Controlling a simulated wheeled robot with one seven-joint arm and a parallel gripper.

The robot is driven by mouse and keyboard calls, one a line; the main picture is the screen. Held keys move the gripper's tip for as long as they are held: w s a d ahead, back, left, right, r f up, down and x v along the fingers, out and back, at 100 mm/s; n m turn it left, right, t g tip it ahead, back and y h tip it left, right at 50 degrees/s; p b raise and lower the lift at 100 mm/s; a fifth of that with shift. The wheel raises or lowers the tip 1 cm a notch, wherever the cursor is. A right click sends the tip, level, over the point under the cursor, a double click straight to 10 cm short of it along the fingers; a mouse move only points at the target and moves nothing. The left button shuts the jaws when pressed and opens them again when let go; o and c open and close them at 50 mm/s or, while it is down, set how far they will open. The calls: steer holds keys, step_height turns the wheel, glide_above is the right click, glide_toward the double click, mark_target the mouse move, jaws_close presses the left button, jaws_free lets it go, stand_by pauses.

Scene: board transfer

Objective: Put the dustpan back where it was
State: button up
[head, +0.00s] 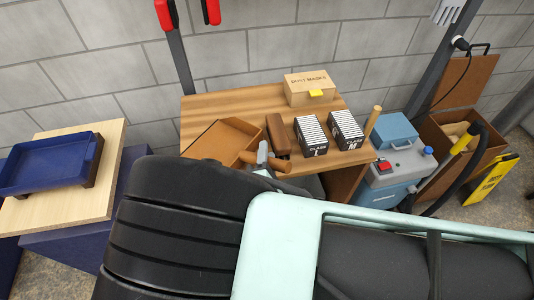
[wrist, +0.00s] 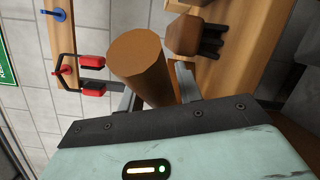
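The dustpan (head: 221,140) is an orange-brown open pan with a thick round handle. In the head view its pan shows over the front left part of the wooden bench (head: 222,105). I cannot tell whether it touches the bench top. My gripper (head: 262,158) is at the handle, with a grey finger showing. In the wrist view my gripper (wrist: 157,94) has a finger on each side of the brown handle (wrist: 140,55) and appears shut on it. The handle's end points toward the wrist camera. Most of the pan is hidden there.
A brown brush (head: 278,135), two black-and-white boxes (head: 311,137) and a dust mask box (head: 307,88) stand on the bench. A blue tray (head: 48,165) lies on a pale board (head: 100,190) at left. A grey-blue machine (head: 395,165) stands at right.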

steer(key=shift+r, duration=0.2)
steer(key=s, duration=1.2)
steer(key=shift+p, duration=0.35)
steer(key=shift+a, duration=0.1)
